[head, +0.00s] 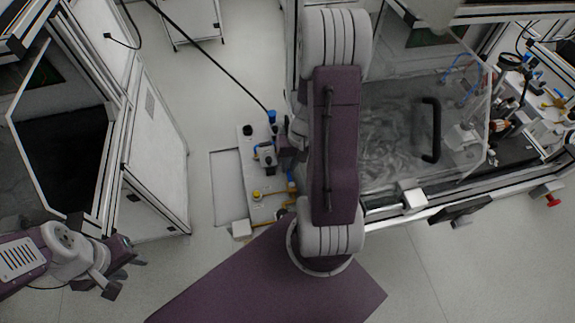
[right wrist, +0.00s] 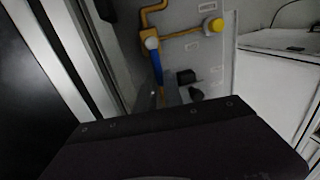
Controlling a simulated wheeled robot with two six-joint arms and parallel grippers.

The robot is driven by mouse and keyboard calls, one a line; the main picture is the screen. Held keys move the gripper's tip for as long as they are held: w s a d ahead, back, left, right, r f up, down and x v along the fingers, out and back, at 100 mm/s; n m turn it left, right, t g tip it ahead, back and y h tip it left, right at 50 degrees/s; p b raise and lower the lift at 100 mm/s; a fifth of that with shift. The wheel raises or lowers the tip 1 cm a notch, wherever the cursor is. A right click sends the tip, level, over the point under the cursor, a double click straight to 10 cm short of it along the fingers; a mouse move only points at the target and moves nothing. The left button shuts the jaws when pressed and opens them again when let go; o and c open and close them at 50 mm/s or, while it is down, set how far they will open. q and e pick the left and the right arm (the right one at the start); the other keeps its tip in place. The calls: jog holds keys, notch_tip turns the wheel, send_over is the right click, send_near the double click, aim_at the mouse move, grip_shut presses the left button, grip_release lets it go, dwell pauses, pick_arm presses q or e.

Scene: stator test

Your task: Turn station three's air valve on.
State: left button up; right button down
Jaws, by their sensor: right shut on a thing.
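The air valve's blue handle (right wrist: 156,66) shows in the right wrist view, below a pale round hub on a yellow pipe (right wrist: 184,34). It runs down the picture, crosswise to the pipe's stretch toward the yellow knob (right wrist: 216,25). In the head view the blue handle (head: 291,176) shows only as a sliver beside my right arm. My right gripper (head: 286,150) is at the panel, shut on the handle's lower end; its fingertips (right wrist: 170,96) are partly hidden by my wrist. My left gripper (head: 128,275) is open and empty at the lower left. No station number is readable.
The grey panel (head: 245,215) carries a black knob (head: 247,130), a blue-topped fitting (head: 272,117), a dark regulator (head: 267,158) and a yellow knob (head: 257,195). White cabinets (head: 160,150) stand left. A clear-walled enclosure (head: 385,130) stands right.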

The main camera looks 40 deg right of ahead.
jog(key=shift+d, duration=0.1)
dwell(0.4)
jog(key=c, duration=1.5)
grip_release()
